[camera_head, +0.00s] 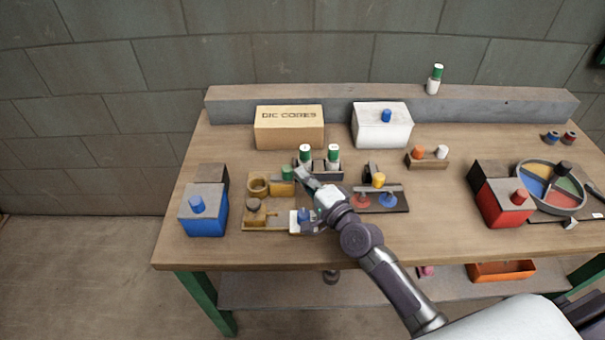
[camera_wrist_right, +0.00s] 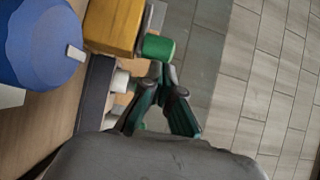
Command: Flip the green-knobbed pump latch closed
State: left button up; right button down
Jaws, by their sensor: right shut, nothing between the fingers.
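The green knob (camera_head: 287,172) sits at the yellow latch block (camera_head: 281,188) on the pump board, left of the table's middle. In the right wrist view the green knob (camera_wrist_right: 158,48) sticks out from the side of the yellow block (camera_wrist_right: 114,24). My right gripper (camera_head: 299,174) is just right of the knob in the head view, with its fingers shut and empty. In the wrist view its fingertips (camera_wrist_right: 167,75) are close by the knob; I cannot tell whether they touch it. My left gripper is not in view.
Two green-capped white bottles (camera_head: 320,154) stand in a dark rack just behind the gripper. A blue knob (camera_head: 304,215) on a white block is at the board's front right. A blue box (camera_head: 203,215) stands left. A board with a yellow knob (camera_head: 379,180) lies right.

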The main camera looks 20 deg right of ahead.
aim_at(288, 174)
dwell(0.3)
jog(key=shift+w+a+r+p, duration=0.1)
jog(key=shift+w+a+p, duration=0.15)
jog(key=shift+a, duration=0.4)
jog(key=shift+w+a+p, duration=0.15)
jog(key=shift+a+p, duration=0.1)
jog(key=shift+a, duration=0.6)
jog(key=shift+d, duration=0.1)
